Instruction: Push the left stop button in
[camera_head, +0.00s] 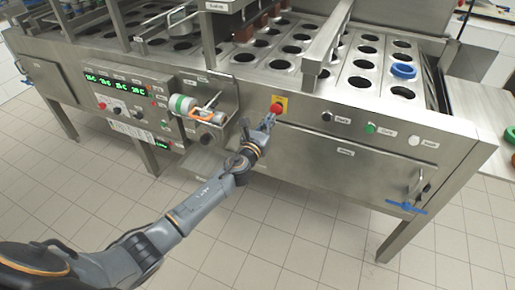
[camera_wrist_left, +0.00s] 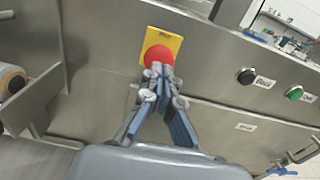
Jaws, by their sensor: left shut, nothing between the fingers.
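The stop button is a red mushroom button (camera_head: 277,108) on a yellow plate, on the front panel of the steel machine. In the left wrist view the red button (camera_wrist_left: 158,55) sits at the top middle, its lower part behind my fingertips. My left gripper (camera_head: 269,119) is shut and empty, its tips just below and in front of the button. In the left wrist view the left gripper (camera_wrist_left: 160,72) has its fingertips together at the button's lower edge; I cannot tell whether they touch it. My right gripper is not in view.
A black button (camera_head: 327,116) and a green button (camera_head: 370,128) are to the right on the same panel. A film roll on a bracket (camera_head: 182,104) juts out to the left. A door handle (camera_head: 416,187) is at the lower right. The tiled floor in front is clear.

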